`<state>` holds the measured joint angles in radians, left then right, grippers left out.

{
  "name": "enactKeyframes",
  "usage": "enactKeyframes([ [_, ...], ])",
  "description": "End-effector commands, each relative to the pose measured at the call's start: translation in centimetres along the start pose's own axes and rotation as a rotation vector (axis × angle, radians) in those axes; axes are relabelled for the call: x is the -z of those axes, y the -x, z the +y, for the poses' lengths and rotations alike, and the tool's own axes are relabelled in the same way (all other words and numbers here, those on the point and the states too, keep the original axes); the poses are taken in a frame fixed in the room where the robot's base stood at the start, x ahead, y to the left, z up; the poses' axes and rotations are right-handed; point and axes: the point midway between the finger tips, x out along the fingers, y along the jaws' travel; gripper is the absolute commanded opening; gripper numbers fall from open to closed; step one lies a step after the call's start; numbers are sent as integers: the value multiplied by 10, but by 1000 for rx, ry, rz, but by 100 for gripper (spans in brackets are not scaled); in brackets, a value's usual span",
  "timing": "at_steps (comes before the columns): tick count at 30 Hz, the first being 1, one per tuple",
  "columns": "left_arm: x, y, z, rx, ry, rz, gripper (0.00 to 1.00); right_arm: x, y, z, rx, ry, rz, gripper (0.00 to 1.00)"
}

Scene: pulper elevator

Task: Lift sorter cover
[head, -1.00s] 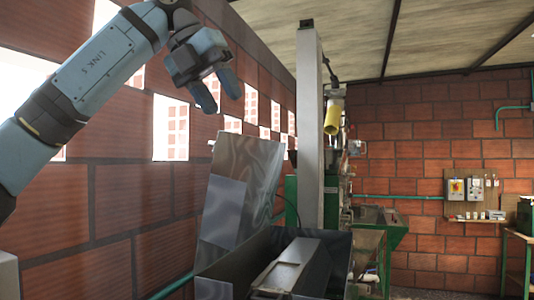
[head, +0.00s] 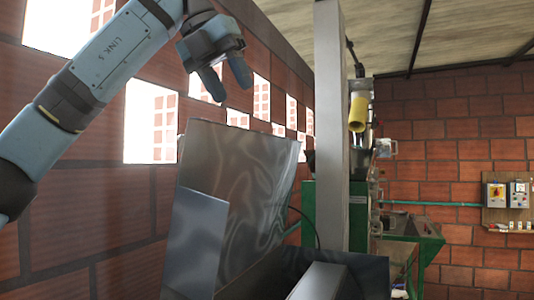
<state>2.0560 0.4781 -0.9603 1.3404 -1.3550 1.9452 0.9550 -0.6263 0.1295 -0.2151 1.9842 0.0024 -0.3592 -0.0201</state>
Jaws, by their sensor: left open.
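A shiny grey metal sheet cover (head: 236,175) stands raised, leaning slightly back, at the middle of the head view. A smaller flat grey panel (head: 197,240) shows in front of its lower left. Below and right is the dark open metal box (head: 362,272) with a grey beam-like part (head: 320,282) in it. My left gripper (head: 231,84) hangs above the cover's top edge, apart from it, with its two fingers spread and nothing between them. My right gripper is not in view.
A grey upright post (head: 331,130) stands just right of the cover. Behind it are a green machine (head: 410,232) and a yellow cylinder (head: 359,112). A brick wall (head: 100,220) with window openings runs along the left.

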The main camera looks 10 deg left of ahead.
Motion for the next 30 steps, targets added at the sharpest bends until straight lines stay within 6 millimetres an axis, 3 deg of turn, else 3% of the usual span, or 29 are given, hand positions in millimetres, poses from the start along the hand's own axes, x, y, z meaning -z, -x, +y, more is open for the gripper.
enactKeyframes([
  [16, 0, -106, 0, -1, 1, 4, 42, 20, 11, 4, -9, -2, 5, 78],
  [22, 0, -126, 0, -1, 1, 3, 42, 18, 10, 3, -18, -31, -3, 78],
  [30, 0, -131, 1, -2, 2, 4, 42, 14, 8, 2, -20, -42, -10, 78],
])
